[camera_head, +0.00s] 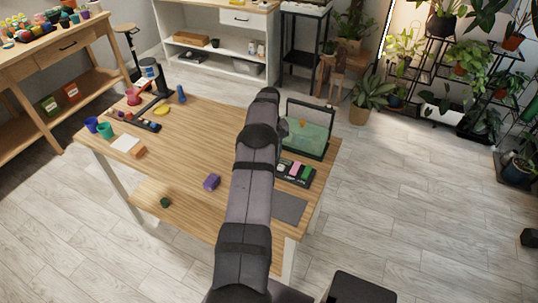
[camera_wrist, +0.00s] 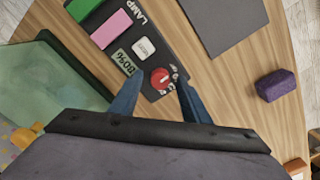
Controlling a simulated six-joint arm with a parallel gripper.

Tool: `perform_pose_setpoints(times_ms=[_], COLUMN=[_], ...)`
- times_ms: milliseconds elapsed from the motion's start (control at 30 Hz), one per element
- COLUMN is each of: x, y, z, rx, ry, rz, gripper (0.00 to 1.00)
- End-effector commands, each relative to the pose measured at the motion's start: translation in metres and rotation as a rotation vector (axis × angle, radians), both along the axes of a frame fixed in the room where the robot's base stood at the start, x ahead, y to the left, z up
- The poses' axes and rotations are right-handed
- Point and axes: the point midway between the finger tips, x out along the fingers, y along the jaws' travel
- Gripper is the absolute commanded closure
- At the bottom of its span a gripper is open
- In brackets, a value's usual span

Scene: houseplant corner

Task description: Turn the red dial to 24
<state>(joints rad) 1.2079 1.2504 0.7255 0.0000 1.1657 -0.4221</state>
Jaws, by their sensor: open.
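The red dial (camera_wrist: 161,78) sits at one end of the black lamp panel (camera_wrist: 150,40), which is marked LAMP. A small grey display (camera_wrist: 124,62) on the panel shows a percent sign with digits, too small to read surely. A white button (camera_wrist: 144,47), a pink block (camera_wrist: 111,29) and a green block (camera_wrist: 80,8) are also on the panel. My gripper (camera_wrist: 157,90) is open, one blue finger on each side of the dial; contact cannot be told. In the head view the panel (camera_head: 296,172) shows right of my arm, which hides my gripper and the dial.
A green see-through case (camera_head: 307,138) stands behind the panel. A grey mat (camera_head: 289,208) lies in front of it. A purple block (camera_head: 211,182) sits left of my arm. Cups (camera_head: 104,130) and other small things are at the table's left. The middle wood is clear.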

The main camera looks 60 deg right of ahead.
Motion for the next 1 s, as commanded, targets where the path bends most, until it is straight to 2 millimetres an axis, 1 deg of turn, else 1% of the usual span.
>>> perform_pose_setpoints(times_ms=[133,167,200,267,300,333,700,867,1000], x=[0.0,0.0001,0.0,0.0,0.0,0.0,-0.0001,0.0,0.0001], y=[-0.0001,-0.0001,-0.0001,-0.0001,-0.0001,-0.0001,-0.0004,-0.0004,-0.0005], z=[0.0,0.0,0.0001,0.0002,0.0002,0.0003,0.0,-0.0004,-0.0009], rx=[0.0,0.0,0.0,0.0,0.0,0.0,-0.001,-0.001,-0.001], ry=[0.0,0.0,0.0,0.0,0.0,0.0,0.0,0.0,0.0], rz=[0.0,0.0,0.0,0.0,0.0,0.0,-0.037,-0.11,-0.208], gripper=[0.57,0.6,0.69,0.84,0.93,0.98,0.98,0.98,0.98])
